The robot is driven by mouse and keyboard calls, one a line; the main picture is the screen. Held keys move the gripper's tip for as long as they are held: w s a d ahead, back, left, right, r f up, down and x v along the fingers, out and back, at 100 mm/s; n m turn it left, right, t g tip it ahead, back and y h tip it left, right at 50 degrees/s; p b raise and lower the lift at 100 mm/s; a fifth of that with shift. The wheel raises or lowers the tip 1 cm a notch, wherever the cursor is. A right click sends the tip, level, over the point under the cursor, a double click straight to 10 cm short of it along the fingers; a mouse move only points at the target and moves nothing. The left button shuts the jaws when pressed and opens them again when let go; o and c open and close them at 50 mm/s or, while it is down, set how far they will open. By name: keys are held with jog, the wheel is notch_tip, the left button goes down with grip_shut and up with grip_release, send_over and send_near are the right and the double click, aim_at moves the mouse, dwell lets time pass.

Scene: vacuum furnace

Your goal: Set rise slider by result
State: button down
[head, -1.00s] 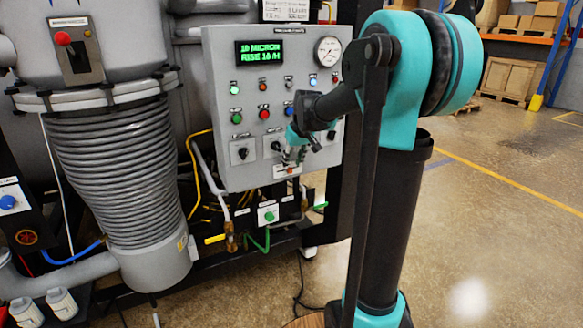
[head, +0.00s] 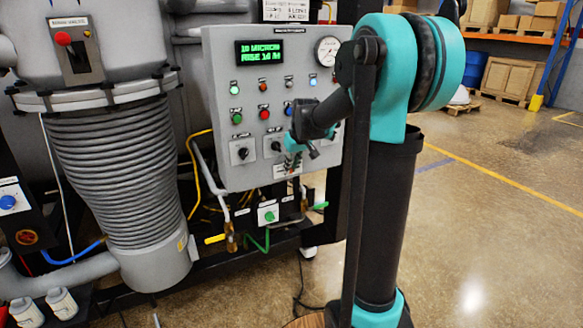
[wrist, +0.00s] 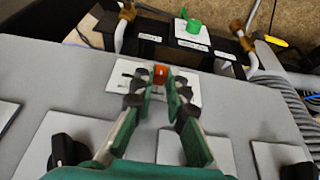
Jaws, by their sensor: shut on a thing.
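The orange slider knob (wrist: 160,72) stands on a small white plate (wrist: 195,89) on the grey control panel (wrist: 230,110). In the wrist view, the green fingers of my gripper (wrist: 159,86) are closed in on either side of the knob, with its top showing between the tips. In the head view, my gripper (head: 291,162) reaches down over the lower edge of the panel (head: 218,110), partly hiding the slider plate (head: 287,171). The green-lit display (head: 260,51) shows two lines, seemingly 10 MICRON and RISE 10 /M.
Black rotary knobs (wrist: 66,152) flank my gripper. Several buttons, lamps and a round gauge (head: 328,51) sit higher on the panel. A green valve handle (wrist: 190,21) and pipes lie beyond the lower edge. A ribbed grey bellows (head: 117,175) stands left; open floor lies right.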

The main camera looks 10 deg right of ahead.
aim_at(302, 163)
jog(key=shift+w+d, duration=0.25)
jog(key=shift+d, duration=0.45)
jog(key=shift+w+d, duration=0.2)
jog(key=shift+d, duration=0.45)
jog(key=shift+w+d, duration=0.25)
jog(key=shift+d, duration=0.45)
jog(key=c, duration=1.5)
grip_release()
jog(key=shift+d, duration=0.1)
jog(key=shift+c, duration=0.2)
jog(key=v, duration=1.2)
